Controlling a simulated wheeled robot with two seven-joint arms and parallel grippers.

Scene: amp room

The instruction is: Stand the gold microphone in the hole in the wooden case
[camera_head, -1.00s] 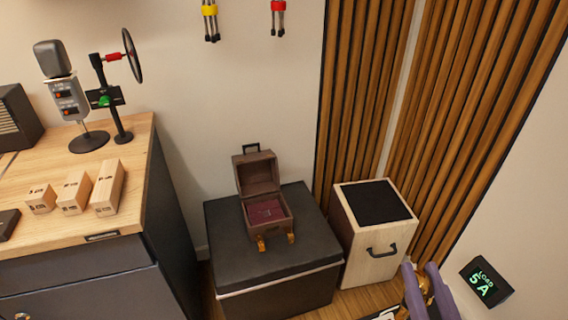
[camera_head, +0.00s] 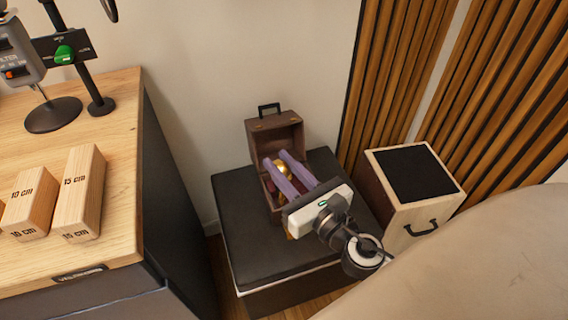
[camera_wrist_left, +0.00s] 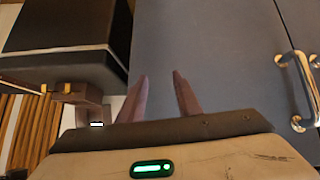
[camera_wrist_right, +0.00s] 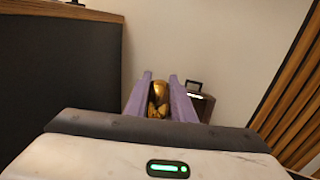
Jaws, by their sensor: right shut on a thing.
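The wooden case (camera_head: 262,132) stands with its lid raised on a black box, and its lower part is partly covered by my right gripper. My right gripper (camera_head: 274,158) reaches over the open case with its purple fingers shut on the gold microphone (camera_head: 281,167). In the right wrist view, the gold microphone (camera_wrist_right: 158,94) shows between the fingers, with part of the case (camera_wrist_right: 203,105) behind to the right. The hole is hidden, and I cannot tell whether the microphone touches the case. My left gripper (camera_wrist_left: 160,78) is open and empty in the left wrist view, before a blue-grey cabinet front.
The black box (camera_head: 245,240) carries the case. A pale wooden box with a black top (camera_head: 412,172) stands to its right. A wooden desk (camera_head: 110,115) with marked wooden blocks (camera_head: 80,195) and a microphone stand (camera_head: 85,75) is at left. The wall is close behind the case.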

